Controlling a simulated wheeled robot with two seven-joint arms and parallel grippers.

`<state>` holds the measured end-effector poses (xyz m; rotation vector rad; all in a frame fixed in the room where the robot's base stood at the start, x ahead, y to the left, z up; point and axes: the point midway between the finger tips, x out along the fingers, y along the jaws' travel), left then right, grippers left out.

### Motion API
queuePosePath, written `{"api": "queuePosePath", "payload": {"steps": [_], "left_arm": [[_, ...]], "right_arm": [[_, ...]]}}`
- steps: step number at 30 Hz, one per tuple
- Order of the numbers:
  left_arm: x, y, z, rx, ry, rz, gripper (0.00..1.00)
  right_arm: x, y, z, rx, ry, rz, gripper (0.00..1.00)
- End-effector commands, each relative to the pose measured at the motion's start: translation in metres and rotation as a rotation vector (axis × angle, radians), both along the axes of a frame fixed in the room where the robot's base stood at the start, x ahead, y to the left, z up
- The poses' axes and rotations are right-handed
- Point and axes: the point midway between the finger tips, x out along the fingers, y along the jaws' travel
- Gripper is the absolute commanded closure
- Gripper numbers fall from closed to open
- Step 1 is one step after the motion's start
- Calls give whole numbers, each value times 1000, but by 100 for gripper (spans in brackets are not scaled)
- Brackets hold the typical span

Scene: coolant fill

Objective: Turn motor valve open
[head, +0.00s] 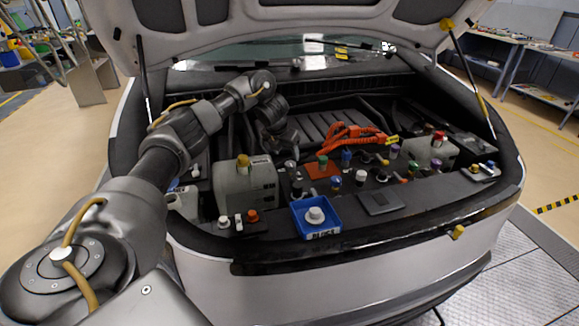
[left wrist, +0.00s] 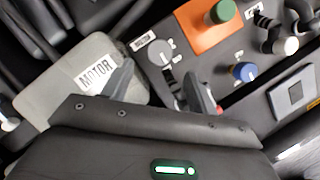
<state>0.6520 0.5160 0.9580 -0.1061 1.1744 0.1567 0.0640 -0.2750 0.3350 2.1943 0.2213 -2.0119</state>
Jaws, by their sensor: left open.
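In the left wrist view, a beige tank (left wrist: 65,85) carries a white MOTOR label (left wrist: 97,73). Beside it on the dark panel is a round grey knob (left wrist: 161,52) with a pale mark and a small white label above it; I take it for the motor valve. My left gripper (left wrist: 161,84) is open, its two fingers spread on either side below the knob. Nothing is visibly held between them. In the head view, the left gripper (head: 286,145) hangs over the engine bay behind a beige tank (head: 245,186). My right gripper is not in view.
An orange plate (head: 318,172) with a green cap (head: 323,161) lies right of the gripper, near a blue cap (head: 346,157). Orange cables (head: 350,135) lie behind. A blue tray (head: 316,221) with a white-topped piece sits at the front. The raised hood (head: 290,30) hangs above.

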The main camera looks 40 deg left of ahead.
Motion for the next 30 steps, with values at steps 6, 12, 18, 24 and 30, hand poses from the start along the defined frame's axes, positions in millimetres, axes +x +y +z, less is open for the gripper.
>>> {"api": "queuePosePath", "payload": {"steps": [6,12,18,24,30], "left_arm": [[15,3,-37,-1,4,2,41],[24,4,-58,-1,1,2,41],[27,6,-65,1,-1,0,41],[27,5,-65,1,-1,0,41],[27,5,-65,1,-1,0,67]], "right_arm": [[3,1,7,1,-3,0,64],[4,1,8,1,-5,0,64],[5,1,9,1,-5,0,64],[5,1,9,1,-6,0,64],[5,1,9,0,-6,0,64]]}}
